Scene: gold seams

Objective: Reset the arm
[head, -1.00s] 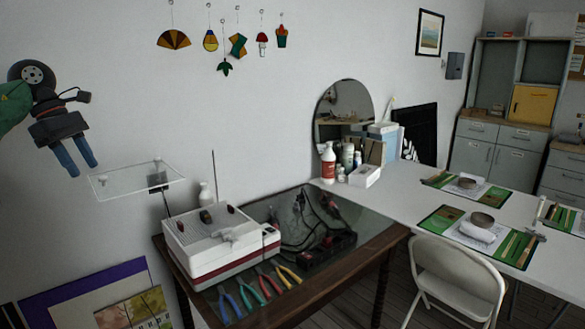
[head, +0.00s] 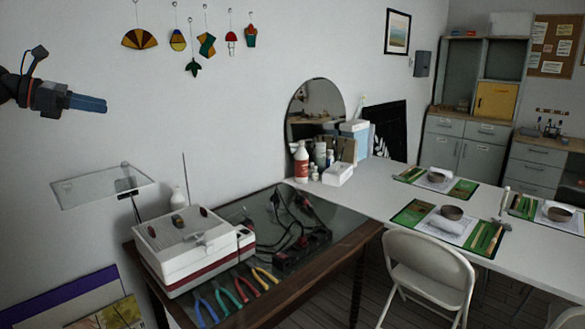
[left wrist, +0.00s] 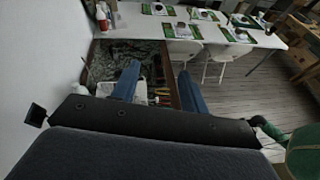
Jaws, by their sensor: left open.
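My left gripper (head: 88,103) is at the upper left of the head view, raised in the air near the white wall and above the small clear shelf. Its blue fingers point to the right and it holds nothing. In the left wrist view its two blue fingers (left wrist: 158,88) stand well apart, with the dark wooden table and floor showing far below between and beside them. My right gripper is in neither view.
A white and red machine (head: 190,248) and several pliers (head: 237,289) are on the wooden table (head: 352,243). A long white table (head: 385,197) and a folding chair (head: 428,265) are at the right.

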